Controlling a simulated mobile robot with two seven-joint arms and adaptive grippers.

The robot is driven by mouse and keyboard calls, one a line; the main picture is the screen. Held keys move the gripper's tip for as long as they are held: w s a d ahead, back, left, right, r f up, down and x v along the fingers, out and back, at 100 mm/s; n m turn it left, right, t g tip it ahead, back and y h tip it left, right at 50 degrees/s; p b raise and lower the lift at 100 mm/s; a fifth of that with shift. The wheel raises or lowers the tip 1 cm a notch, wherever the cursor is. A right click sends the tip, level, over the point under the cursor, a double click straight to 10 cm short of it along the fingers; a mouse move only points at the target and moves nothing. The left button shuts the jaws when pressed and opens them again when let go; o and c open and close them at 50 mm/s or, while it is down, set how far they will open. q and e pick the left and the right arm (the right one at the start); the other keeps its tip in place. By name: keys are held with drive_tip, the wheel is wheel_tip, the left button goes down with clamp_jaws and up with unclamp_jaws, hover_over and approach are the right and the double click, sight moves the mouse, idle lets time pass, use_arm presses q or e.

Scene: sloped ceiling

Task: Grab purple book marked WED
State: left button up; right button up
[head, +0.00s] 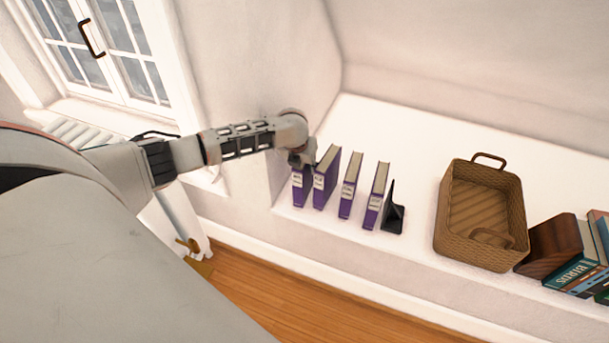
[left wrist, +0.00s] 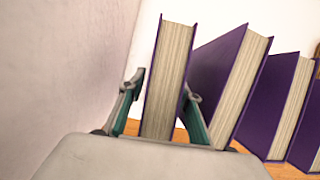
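Several purple books with white spine labels stand on the white ledge. The leftmost book (head: 300,190) is partly hidden by my left gripper (head: 301,160). The others are a second book (head: 325,180), a third book (head: 349,187) and a fourth book (head: 376,198). The labels are too small to read, so I cannot tell which is WED. In the left wrist view, the left gripper (left wrist: 163,98) has its fingers on either side of the leftmost book (left wrist: 170,75). A gap shows at the left finger; the right fingertip is very close to or touching the cover. My right gripper is not in view.
The second book (left wrist: 225,70) leans close to the right finger. A black bookend (head: 393,213) stands right of the books. A wicker basket (head: 443,215) and a brown bookend with more books (head: 577,268) are farther right. The wall (left wrist: 85,65) is close on the left.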

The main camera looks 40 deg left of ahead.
use_arm(q)
clamp_jaws()
drive_tip(key=shift+r, duration=0.1)
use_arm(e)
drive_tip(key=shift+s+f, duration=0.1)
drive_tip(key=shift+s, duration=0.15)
use_arm(q)
drive_tip(key=shift+w, duration=0.1)
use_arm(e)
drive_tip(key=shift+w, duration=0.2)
